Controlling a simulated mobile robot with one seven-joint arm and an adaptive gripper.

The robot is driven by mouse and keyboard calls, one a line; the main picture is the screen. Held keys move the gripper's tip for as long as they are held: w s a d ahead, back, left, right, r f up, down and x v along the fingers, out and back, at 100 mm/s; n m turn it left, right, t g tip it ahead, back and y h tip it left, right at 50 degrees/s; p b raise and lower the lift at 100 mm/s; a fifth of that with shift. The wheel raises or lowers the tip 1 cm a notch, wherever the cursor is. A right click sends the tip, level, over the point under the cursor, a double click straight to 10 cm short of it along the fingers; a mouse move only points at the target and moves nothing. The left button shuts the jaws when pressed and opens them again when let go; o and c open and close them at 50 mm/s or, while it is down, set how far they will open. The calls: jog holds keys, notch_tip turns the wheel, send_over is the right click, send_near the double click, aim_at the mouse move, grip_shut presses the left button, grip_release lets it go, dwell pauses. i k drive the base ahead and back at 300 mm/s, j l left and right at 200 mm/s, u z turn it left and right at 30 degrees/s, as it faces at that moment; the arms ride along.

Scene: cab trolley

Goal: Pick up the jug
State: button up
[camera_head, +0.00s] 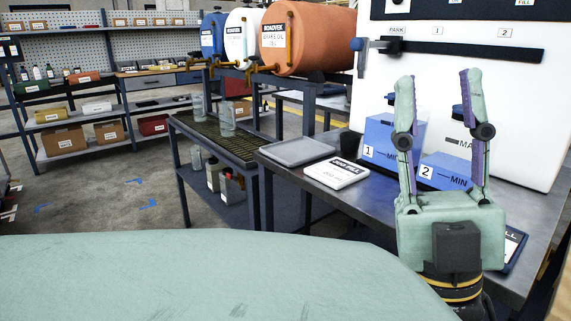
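My gripper (438,83) is at the right, pointing up, with its two green fingers apart and nothing between them. Two clear, upright, jug-like vessels stand on the dark slatted top of a trolley in the middle. One vessel (227,119) is nearer, and the other vessel (198,107) stands behind and to its left. I cannot tell which is the task's jug. My gripper is well to the right of both and not touching them. Their handles are too small to make out.
Three drums with taps, blue (212,36), white (239,36) and orange (308,38), lie above and behind the trolley. A grey bench (380,205) holds a tray (297,151), a white card (336,172) and blue-filled containers 1 (390,145) and 2 (446,171). Open floor (130,200) lies left.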

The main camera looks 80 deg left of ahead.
aim_at(198, 99)
jog(key=u, duration=1.6)
jog(key=i+j+u, duration=0.1)
jog(key=i+u, duration=0.35)
jog(key=i, duration=0.2)
jog(key=j+u, duration=0.5)
jog(key=j, duration=1.05)
jog(key=k, duration=0.05)
